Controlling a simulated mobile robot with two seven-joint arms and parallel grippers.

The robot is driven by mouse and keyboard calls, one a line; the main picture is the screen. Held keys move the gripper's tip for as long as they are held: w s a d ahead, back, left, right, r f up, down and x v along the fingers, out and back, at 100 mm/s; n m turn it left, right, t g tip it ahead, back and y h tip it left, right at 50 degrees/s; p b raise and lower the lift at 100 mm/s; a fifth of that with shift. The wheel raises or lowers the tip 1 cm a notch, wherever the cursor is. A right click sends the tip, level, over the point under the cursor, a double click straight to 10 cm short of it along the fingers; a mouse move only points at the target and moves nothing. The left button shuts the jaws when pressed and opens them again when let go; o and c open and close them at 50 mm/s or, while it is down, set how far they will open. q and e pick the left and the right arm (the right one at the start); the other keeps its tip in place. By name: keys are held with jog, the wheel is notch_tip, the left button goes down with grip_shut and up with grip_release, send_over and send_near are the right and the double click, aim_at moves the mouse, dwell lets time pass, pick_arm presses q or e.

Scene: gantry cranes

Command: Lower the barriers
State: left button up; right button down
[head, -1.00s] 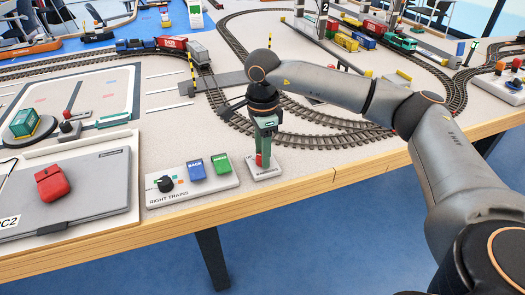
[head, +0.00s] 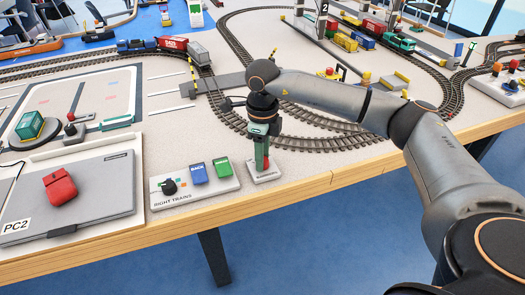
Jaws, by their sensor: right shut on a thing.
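My right gripper (head: 262,150) points down at the front edge of the table and is shut on a small red lever (head: 266,163). The lever stands on a white base plate (head: 265,174) with small lettering that I cannot read clearly. The fingers hide most of the lever. Behind the gripper, a yellow-and-black striped barrier (head: 192,70) stands upright at the left of the grey crossing. A second striped barrier is partly hidden by my right arm near the far side of the crossing. My left gripper is not in view.
Left of the lever is a RIGHT TRAINS panel (head: 194,186) with a black knob and blue and green buttons. A grey laptop (head: 100,200) with a red mouse-like object lies further left. Curved track (head: 330,140) runs behind the gripper. Several trains stand at the back.

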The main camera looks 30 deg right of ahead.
jog(key=m+p, duration=0.2)
jog(key=m, duration=0.4)
jog(key=shift+r+p, duration=0.15)
jog(key=shift+p, duration=0.15)
jog(key=m, duration=0.2)
jog(key=shift+m+p, duration=0.3)
jog(key=shift+p, duration=0.1)
jog(key=shift+m, duration=0.6)
jog(key=shift+m+p, duration=0.3)
jog(key=shift+c, duration=2.3)
grip_release()
notch_tip(320, 180, up, 12)
jog(key=p, duration=0.1)
jog(key=shift+r, duration=0.15)
